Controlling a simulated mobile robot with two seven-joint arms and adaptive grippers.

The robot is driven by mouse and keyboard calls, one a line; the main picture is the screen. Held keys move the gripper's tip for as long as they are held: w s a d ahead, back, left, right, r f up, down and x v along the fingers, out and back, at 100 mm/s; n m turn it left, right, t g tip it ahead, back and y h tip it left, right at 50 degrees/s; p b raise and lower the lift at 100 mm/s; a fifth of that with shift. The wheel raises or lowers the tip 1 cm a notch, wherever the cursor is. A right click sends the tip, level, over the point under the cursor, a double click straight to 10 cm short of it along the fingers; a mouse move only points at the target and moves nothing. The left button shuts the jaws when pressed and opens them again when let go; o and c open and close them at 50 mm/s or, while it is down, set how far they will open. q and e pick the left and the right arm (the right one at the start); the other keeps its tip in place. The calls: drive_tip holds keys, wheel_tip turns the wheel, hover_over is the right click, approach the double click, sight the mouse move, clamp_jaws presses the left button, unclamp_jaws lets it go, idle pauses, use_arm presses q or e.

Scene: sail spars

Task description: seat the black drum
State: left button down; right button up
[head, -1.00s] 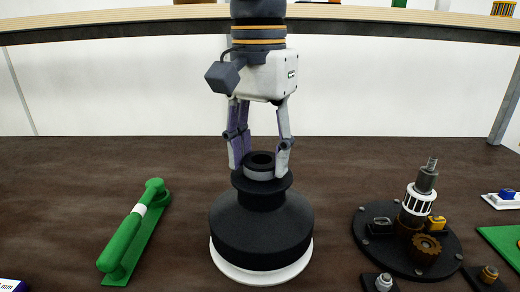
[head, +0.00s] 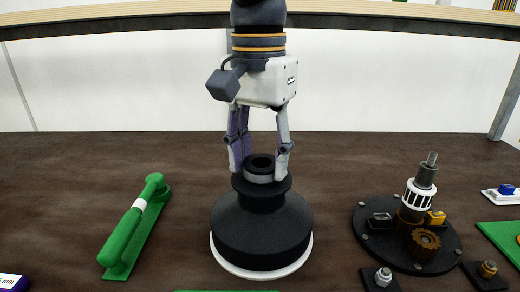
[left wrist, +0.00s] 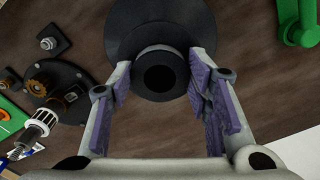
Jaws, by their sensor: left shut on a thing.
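The black drum (head: 261,229) is a wide, dark, cone-shouldered body with a flange and a narrow neck with a grey band. It stands upright over a white round base (head: 262,274), whose rim shows around its lower edge. I cannot tell whether the drum touches the base. My left gripper (head: 261,163) comes down from above and is shut on the drum's neck, one finger on each side. In the left wrist view the drum (left wrist: 125,40) is between the fingertips (left wrist: 160,72), with its dark round bore facing the camera. My right gripper is not in view.
A green handled tool (head: 133,228) lies to the left. A round black plate (head: 446,256) with gears and a metal shaft stands to the right, with small black blocks in front. A shelf (head: 120,27) spans the back. The brown table is clear behind the drum.

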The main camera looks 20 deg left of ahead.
use_arm(q)
drive_tip(key=shift+f, duration=0.3)
drive_tip(key=c, duration=0.8)
unclamp_jaws()
drive_tip(key=shift+o, duration=0.2)
drive_tip(key=shift+s+f, duration=0.1)
drive_tip(key=shift+f, duration=0.1)
wheel_tip(320, 180, up, 12)
drive_tip(key=shift+r, duration=0.15)
